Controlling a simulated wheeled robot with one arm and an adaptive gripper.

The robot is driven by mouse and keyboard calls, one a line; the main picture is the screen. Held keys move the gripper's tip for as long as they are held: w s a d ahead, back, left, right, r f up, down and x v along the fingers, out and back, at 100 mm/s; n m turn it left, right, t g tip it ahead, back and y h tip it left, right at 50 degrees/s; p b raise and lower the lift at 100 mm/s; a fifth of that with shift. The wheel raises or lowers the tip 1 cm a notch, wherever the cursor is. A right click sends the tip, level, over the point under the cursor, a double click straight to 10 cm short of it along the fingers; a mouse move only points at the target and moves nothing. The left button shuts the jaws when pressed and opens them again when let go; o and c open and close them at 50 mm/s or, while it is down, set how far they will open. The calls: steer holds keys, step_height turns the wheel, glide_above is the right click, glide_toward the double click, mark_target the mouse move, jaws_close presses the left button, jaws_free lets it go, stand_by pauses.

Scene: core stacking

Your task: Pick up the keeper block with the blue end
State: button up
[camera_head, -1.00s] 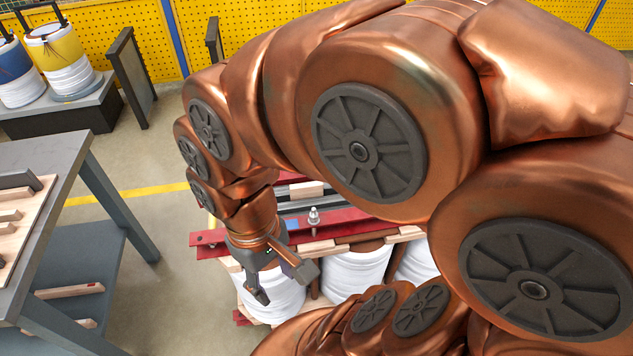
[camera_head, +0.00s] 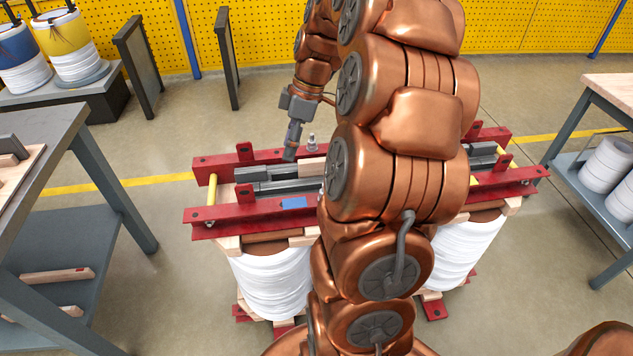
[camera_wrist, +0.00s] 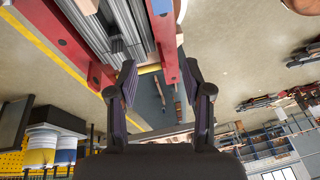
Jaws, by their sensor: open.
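My gripper (camera_head: 291,152) is over the far left part of the red-framed core assembly. In the wrist view its two fingers (camera_wrist: 160,80) stand apart with nothing between them. No block with a blue end can be made out. On the left bench's lower shelf lie a wooden block (camera_head: 57,277) with a reddish mark and a second wooden block (camera_head: 57,311), whose end colours I cannot tell. Two thin pieces, one brownish (camera_wrist: 159,88) and one reddish (camera_wrist: 178,98), show beyond the fingers in the wrist view.
The core assembly has red beams (camera_head: 240,223), a blue patch (camera_head: 293,203), grey laminations (camera_head: 265,187) and white coils (camera_head: 273,283). A grey bench (camera_head: 70,130) stands left, another bench (camera_head: 612,88) right. Floor (camera_head: 150,215) is clear between left bench and core.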

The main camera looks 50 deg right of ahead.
steer(key=n+t+b, duration=0.1)
steer(key=n+b, duration=0.1)
steer(key=b, duration=0.1)
glide_above(323, 159)
steer(key=s+d, duration=0.1)
steer(key=d, duration=0.1)
steer(key=f, duration=0.6)
steer(key=shift+s+a, duration=0.2)
steer(key=shift+d+f+t, duration=0.1)
steer(key=shift+f+t, duration=0.1)
steer(key=shift+t, duration=0.1)
steer(key=shift+p+x, duration=0.3)
steer(key=shift+x, duration=3.35)
jaws_close()
